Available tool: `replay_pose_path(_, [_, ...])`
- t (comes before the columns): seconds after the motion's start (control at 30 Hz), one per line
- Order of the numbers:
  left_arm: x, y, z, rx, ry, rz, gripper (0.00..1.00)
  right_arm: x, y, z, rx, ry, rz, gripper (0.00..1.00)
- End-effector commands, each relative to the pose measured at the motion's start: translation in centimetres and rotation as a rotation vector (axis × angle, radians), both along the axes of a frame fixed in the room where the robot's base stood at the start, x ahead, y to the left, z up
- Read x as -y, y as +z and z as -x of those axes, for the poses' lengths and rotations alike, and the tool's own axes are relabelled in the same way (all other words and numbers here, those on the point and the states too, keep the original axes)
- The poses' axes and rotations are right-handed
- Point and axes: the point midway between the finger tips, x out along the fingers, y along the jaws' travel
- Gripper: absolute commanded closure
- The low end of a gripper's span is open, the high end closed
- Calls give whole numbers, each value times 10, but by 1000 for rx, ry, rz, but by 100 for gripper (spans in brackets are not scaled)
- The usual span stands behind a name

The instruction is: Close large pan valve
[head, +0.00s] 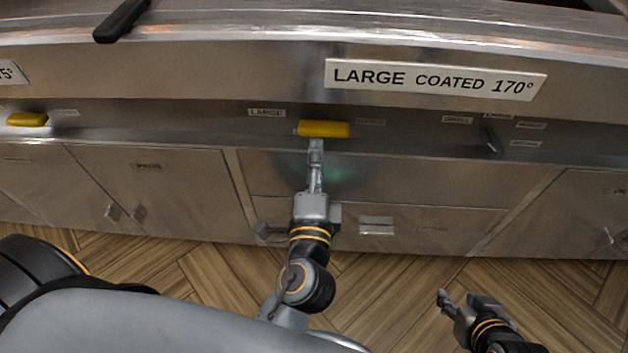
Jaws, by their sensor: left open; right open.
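A yellow valve handle (323,129) lies horizontally on the steel front of the range, below the "LARGE COATED 170°" sign (436,80) and right of a small "LARGE" label (267,113). My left gripper (316,150) reaches up to it from below, with its fingertips at the underside of the handle. Whether they touch it I cannot tell. The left gripper is open and holds nothing that I can see. My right gripper (462,296) is open and empty, low at the right above the floor, well away from the handle.
Another yellow handle (27,119) is at the far left of the panel. A dark knob (491,138) is on the right. Cabinet doors with small handles line the lower front. A black handle (121,20) sticks out over the top edge. The wooden floor (385,290) is clear.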

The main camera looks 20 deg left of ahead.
Motion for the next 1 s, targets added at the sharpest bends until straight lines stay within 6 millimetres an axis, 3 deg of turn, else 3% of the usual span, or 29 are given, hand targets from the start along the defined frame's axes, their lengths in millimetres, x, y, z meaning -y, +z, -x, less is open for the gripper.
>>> replay_pose_path(0.1, [7,-1,24,-4,-1,0,57,0,0,0,0,0,0,57])
replay_pose_path(0.33, [14,-1,50,-2,0,-2,57,0,0,0,0,0,0,57])
replay_pose_path(1.0, [13,-2,54,-3,5,10,57,0,0,0,0,0,0,57])
